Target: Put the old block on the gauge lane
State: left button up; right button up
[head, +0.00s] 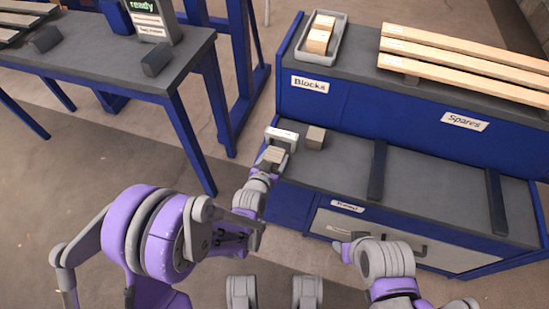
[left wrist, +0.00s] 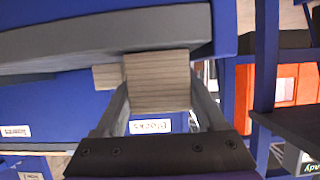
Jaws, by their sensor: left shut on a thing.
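My left gripper (head: 272,161) is shut on a grey-brown wooden block (head: 274,155) at the left end of the lower bench. In the left wrist view the block (left wrist: 158,80) sits between the two fingertips. I cannot tell whether it touches the bench. A second grey-brown block (head: 315,137) stands on the bench to its right and shows partly behind it in the left wrist view (left wrist: 106,77). No lane label reading "gauge" is legible. My right arm is at the lower middle right; its gripper (head: 347,246) is partly seen, its fingers unclear.
A pale frame-like piece (head: 282,136) is just beyond the held block. Dark bars (head: 377,170) cross the lower bench (head: 430,190), with bare room between them. The raised shelf carries a tray (head: 336,45) of light blocks and long planks (head: 460,50). A table (head: 100,68) stands left.

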pick_arm(q)
jog(key=shift+f, duration=0.1)
jog(key=o, duration=1.5)
jog(key=shift+s+a+r, duration=0.1)
jog(key=shift+s+r, duration=0.2)
jog(key=p+v, duration=0.1)
jog(key=v, duration=1)
jog(key=shift+s+p, duration=0.25)
jog(key=shift+p, duration=0.1)
jog(key=shift+a+r, duration=0.1)
